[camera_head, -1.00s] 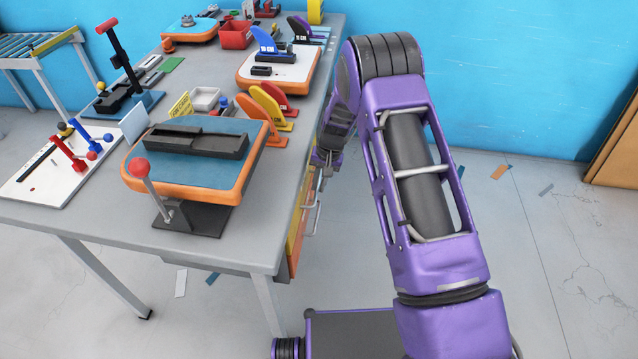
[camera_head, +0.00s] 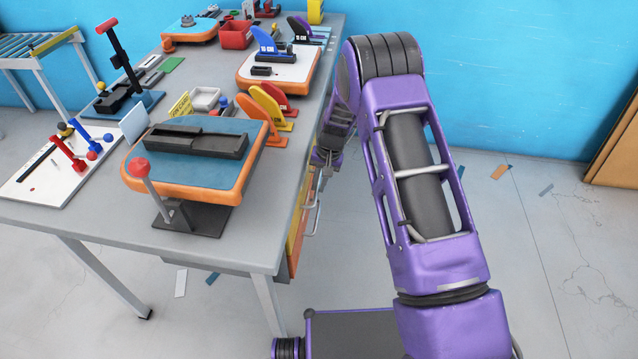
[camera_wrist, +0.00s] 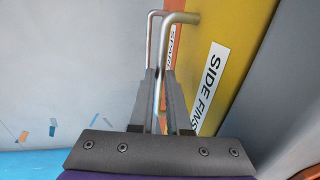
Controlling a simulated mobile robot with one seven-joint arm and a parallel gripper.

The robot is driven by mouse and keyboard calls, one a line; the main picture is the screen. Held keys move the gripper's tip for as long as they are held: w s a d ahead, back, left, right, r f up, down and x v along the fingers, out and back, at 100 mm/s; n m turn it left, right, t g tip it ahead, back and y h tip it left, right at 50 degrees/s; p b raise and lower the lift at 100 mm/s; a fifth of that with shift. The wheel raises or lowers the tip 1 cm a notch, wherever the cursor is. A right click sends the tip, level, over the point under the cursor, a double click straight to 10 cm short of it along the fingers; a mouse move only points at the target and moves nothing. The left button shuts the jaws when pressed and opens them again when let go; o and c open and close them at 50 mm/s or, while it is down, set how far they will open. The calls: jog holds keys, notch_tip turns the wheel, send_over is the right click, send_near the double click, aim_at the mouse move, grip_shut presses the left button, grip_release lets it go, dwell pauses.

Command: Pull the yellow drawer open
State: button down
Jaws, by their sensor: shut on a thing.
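The yellow drawer (camera_wrist: 222,40) fills the right of the wrist view, with a white "SIDE FINS" label on its front. Only a narrow strip of its yellow front (camera_head: 296,238) shows below the table's right edge in the head view. Its metal bar handle (camera_wrist: 181,18) stands out from the front. My gripper (camera_wrist: 159,76) is shut on this handle, with a dark finger on each side of the bar. In the head view my gripper (camera_head: 320,180) is small and partly hidden beside the table's edge. I cannot tell whether the drawer stands out from its housing.
A second metal handle (camera_wrist: 151,35) and an orange front with a label show behind the yellow drawer's handle. The grey table (camera_head: 265,205) carries boards, fins and levers. The floor (camera_head: 550,270) right of my arm is mostly clear, up to the blue wall (camera_head: 520,70).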

jog(key=s+d+b, duration=0.2)
jog(key=d, duration=1)
jog(key=s+d+b, duration=0.1)
jog(key=s+d, duration=0.1)
jog(key=d, duration=0.9)
jog(key=shift+s+d+b, duration=0.35)
jog(key=shift+d, duration=0.05)
jog(key=c, duration=0.9)
grip_release()
jog(key=shift+r, duration=0.15)
jog(key=d+r, duration=0.1)
jog(key=r, duration=0.4)
jog(key=d+r+p, duration=0.1)
jog(key=r, duration=0.5)
jog(key=d+r+p, duration=0.1)
jog(key=r, duration=0.5)
jog(key=shift+s+d, duration=0.15)
jog(key=shift+s, duration=0.15)
